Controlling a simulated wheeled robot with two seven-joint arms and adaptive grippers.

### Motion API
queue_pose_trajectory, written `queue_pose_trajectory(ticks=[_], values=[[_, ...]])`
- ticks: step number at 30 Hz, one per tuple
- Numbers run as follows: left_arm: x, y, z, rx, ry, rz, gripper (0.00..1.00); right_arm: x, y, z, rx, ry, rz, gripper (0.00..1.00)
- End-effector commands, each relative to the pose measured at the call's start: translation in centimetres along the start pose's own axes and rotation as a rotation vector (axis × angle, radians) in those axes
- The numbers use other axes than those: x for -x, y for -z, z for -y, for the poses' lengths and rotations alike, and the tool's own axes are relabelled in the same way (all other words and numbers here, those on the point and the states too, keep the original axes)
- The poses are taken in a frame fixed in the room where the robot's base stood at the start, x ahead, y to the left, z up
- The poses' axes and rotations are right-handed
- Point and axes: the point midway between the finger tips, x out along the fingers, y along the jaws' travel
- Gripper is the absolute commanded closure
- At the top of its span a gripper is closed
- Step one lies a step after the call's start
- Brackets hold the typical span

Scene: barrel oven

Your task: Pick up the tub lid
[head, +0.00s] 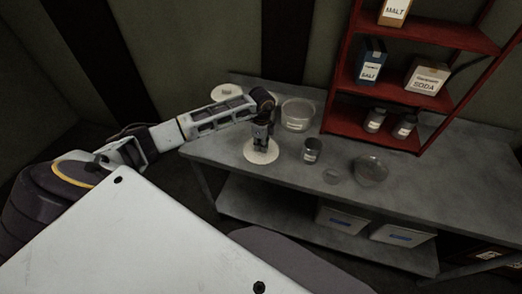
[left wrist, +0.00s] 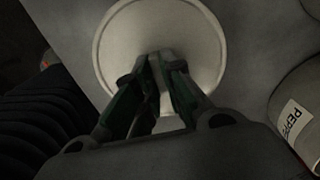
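A round, pale lid with a raised rim (head: 250,155) lies at the left part of the grey table, near its front edge. It fills the top middle of the left wrist view (left wrist: 118,45). My left gripper (head: 261,148) points straight down over its centre. In the left wrist view the fingertips (left wrist: 160,62) are close together around a small pale handle at the middle of the lid, which they mostly hide. I see no clear gap between lid and table. My right gripper is not in view.
A clear tub (head: 298,116) and a labelled grey pot (head: 311,151) stand just right of the lid. A pot labelled PEPPE... (left wrist: 300,105) is close in the left wrist view. A glass bowl (head: 370,171) and a red shelf (head: 450,37) are farther right.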

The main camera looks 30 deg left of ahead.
Motion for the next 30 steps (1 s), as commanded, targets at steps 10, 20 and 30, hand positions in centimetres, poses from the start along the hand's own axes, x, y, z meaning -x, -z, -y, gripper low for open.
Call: queue_pose_trajectory(ticks=[10,20,30], values=[[0.1,0.0,0.0,0.000,0.001,0.000,1.00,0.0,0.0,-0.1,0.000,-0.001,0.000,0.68],[2.3,0.0,0.1,0.000,0.003,-0.001,1.00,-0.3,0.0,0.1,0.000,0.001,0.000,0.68],[7.2,0.0,0.1,0.000,0.003,-0.001,1.00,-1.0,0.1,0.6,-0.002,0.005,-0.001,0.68]])
